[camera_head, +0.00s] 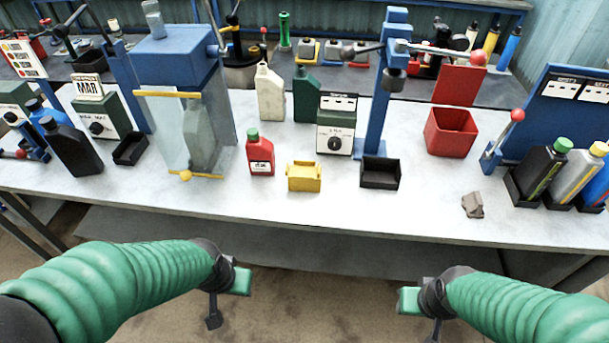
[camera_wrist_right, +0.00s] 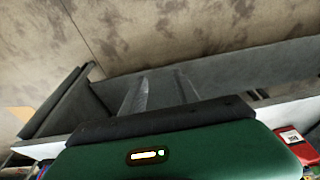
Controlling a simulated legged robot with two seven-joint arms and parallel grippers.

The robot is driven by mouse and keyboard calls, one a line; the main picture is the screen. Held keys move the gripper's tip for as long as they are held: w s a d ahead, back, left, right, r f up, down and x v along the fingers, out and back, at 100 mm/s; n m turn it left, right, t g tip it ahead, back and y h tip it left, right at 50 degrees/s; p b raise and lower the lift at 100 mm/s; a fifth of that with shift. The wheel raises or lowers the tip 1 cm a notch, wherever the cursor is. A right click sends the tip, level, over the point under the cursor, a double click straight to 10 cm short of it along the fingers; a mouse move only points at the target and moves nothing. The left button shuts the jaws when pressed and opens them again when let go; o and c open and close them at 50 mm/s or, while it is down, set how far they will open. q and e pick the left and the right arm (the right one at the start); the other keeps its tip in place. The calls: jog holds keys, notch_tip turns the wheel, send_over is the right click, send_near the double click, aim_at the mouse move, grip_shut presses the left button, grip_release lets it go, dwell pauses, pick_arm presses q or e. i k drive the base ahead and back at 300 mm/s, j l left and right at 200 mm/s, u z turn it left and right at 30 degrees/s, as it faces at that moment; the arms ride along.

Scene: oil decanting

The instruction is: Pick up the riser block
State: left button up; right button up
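The thing most like a riser block is a small yellow block (camera_head: 304,177) with raised ends. It stands on the white table near the front edge, right of a red bottle. I cannot tell for sure that it is the riser block. My left gripper (camera_head: 226,296) is low in front of the table, left of the yellow block and apart from it. My right gripper (camera_head: 420,315) is also low in front of the table, to the block's right. Neither visibly holds anything. Their finger openings are not clear. The right wrist view shows mostly a green housing and the table's underside.
A red bottle (camera_head: 260,155) stands left of the yellow block, a black tray (camera_head: 380,181) right of it. A blue press stand (camera_head: 377,100) rises behind. A small grey-brown piece (camera_head: 472,205) lies farther right. The table's front strip (camera_head: 340,218) is clear.

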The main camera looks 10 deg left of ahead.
aim_at(303, 175)
jog(key=i+j+u, duration=0.25)
jog(key=i, duration=0.25)
jog(key=i+u, duration=0.3)
jog(key=i, duration=0.2)
